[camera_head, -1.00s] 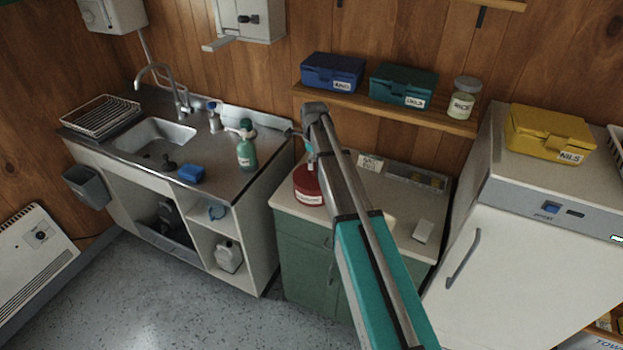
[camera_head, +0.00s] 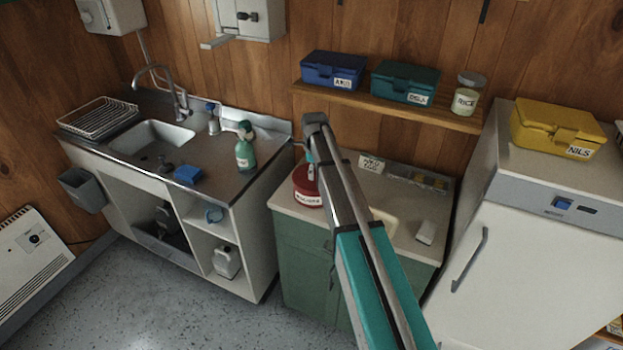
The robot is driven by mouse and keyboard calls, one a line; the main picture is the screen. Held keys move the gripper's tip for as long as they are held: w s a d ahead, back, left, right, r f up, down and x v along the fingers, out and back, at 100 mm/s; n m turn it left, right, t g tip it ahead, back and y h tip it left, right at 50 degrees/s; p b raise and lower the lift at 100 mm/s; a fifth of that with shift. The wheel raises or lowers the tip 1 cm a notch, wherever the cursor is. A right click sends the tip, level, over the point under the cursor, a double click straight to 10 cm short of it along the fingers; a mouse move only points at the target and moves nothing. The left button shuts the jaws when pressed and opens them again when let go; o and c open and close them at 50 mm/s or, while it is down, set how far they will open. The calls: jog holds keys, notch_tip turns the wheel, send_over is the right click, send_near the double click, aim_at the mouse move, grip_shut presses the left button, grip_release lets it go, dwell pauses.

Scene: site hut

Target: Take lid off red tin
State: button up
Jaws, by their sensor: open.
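The red tin (camera_head: 307,194) stands upright on the counter top of the green cabinet, with a white label on its front. Its top is red, but the edge between lid and body is too small to make out. My arm crosses in front of the tin's right side and hides part of it. My gripper (camera_head: 311,172) points down at the tin's top, just above it or at it. It is open; its fingers are small and partly hidden by my arm, and I cannot tell whether they touch the lid.
A white card (camera_head: 370,164), a grey tray (camera_head: 418,180) and a pale block (camera_head: 426,232) share the counter. The shelf (camera_head: 390,108) above holds a blue box (camera_head: 333,70), a teal box (camera_head: 405,82) and a jar (camera_head: 467,95). A fridge (camera_head: 530,240) stands right, a sink unit (camera_head: 235,190) left.

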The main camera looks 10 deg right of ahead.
jog(key=shift+c, duration=0.3)
grip_shut()
jog(key=shift+r, duration=0.1)
dwell(0.4)
notch_tip(320, 180, up, 2)
jog(key=p, duration=0.2)
jog(key=shift+r+p, duration=0.25)
jog(key=shift+p, duration=0.1)
jog(key=s+d+r+p, duration=0.2)
jog(key=s+r+p, duration=0.8)
jog(key=s, duration=0.4)
jog(key=shift+r, duration=0.15)
jog(key=shift+w, duration=0.1)
